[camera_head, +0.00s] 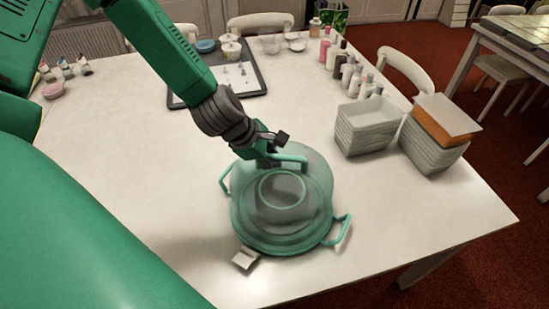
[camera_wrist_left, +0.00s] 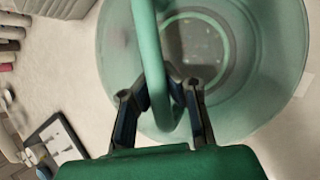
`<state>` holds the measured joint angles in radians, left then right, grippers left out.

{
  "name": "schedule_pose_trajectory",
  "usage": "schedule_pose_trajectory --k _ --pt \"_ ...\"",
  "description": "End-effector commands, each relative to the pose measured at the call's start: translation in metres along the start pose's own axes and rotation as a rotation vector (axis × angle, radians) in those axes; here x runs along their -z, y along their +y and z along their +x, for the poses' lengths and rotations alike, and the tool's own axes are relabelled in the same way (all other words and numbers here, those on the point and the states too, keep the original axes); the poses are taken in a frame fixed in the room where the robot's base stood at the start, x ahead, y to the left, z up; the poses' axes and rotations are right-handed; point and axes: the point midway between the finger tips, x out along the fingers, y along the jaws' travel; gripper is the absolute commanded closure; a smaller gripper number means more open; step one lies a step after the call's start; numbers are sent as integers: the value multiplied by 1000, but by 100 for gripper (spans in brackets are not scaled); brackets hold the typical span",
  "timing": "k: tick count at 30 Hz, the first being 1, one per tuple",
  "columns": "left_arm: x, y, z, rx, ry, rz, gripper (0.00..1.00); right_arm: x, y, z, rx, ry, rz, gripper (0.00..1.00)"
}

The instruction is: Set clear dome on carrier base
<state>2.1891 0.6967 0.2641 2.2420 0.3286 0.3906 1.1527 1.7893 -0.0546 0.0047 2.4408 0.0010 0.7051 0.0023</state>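The clear dome (camera_head: 316,180) has a greenish tint and a green loop handle (camera_head: 292,159) on top. In the head view it is over the round carrier base (camera_head: 283,250), which has green side handles. I cannot tell whether the dome's rim touches the base. My left gripper (camera_head: 268,160) is at the top handle. In the left wrist view the handle passes between the fingers of my left gripper (camera_wrist_left: 160,92), which look closed on it. The dome (camera_wrist_left: 285,60) fills the upper right of that view. My right gripper is not in view.
A small pale card (camera_head: 246,258) lies at the base's front left. Stacked white containers (camera_head: 366,127) and a stack with an orange-brown box (camera_head: 440,122) stand to the right. Bottles line the back right edge. A dark tray (camera_head: 250,85) lies behind. The right front table is clear.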

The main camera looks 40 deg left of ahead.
Motion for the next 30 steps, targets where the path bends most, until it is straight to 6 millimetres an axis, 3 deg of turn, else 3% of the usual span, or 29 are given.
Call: schedule_pose_trajectory --k 11,12,13,20,30 --pt "3 -2 7 -1 -1 0 100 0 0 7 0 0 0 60" --pt "3 -2 6 -1 -1 0 88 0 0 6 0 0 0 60" --pt "3 -2 6 -1 -1 0 86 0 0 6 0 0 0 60" --pt "4 -2 6 1 1 -1 86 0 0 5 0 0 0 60" --pt "2 -1 -19 1 -1 -1 86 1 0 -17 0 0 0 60"
